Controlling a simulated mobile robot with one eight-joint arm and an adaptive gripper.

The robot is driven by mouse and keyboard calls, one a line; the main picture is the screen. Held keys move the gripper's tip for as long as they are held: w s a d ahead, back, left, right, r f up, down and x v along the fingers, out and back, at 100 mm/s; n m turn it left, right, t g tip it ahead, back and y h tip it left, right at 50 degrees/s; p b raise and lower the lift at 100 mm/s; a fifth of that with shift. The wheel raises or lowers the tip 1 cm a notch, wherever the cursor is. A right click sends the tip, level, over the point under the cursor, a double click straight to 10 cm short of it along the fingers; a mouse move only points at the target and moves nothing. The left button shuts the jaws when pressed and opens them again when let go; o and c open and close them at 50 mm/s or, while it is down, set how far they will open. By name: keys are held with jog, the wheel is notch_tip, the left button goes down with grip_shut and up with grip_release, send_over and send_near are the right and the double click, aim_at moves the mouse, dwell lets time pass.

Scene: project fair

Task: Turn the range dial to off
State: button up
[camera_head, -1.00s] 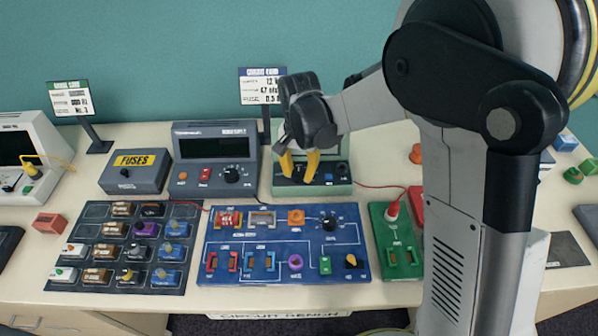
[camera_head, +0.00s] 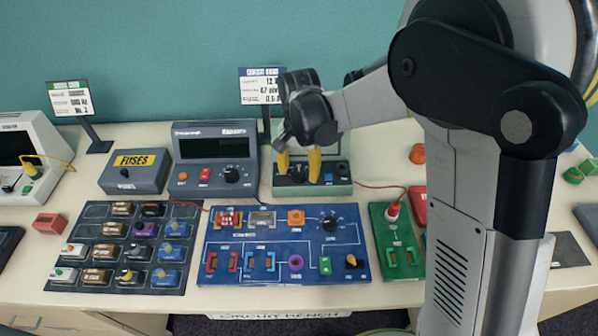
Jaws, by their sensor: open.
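A pale green bench device (camera_head: 340,189) stands at the back of the table, with a dark front panel that carries knobs. My gripper (camera_head: 298,171) points down at this panel with its two yellow fingers apart. A dark round knob (camera_head: 298,174) shows between the fingertips; I cannot tell whether they touch it. Its pointer and markings are too small to read. The gripper and wrist hide the device's upper front. A grey meter (camera_head: 214,148) to the left has a black dial (camera_head: 232,174) with a white pointer mark. I cannot read which knob is labelled range.
A blue circuit board (camera_head: 220,246), a dark parts tray (camera_head: 90,222) and a green board (camera_head: 383,238) lie in front. A grey fuse box (camera_head: 134,182) stands left of the meter. A sign (camera_head: 261,87) stands behind. A red lead (camera_head: 375,187) runs right of the device.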

aim_at(299, 173)
notch_tip(299, 173, up, 11)
jog(key=shift+r, duration=0.15)
dwell(0.5)
jog(key=s+d+r+n+t, duration=0.3)
jog(key=s+d+t, duration=0.4)
jog(key=s+d, duration=0.8)
jog(key=shift+s+d+n+b, duration=0.35)
jog(key=shift+s+n, duration=0.55)
jog(key=shift+s, duration=0.55)
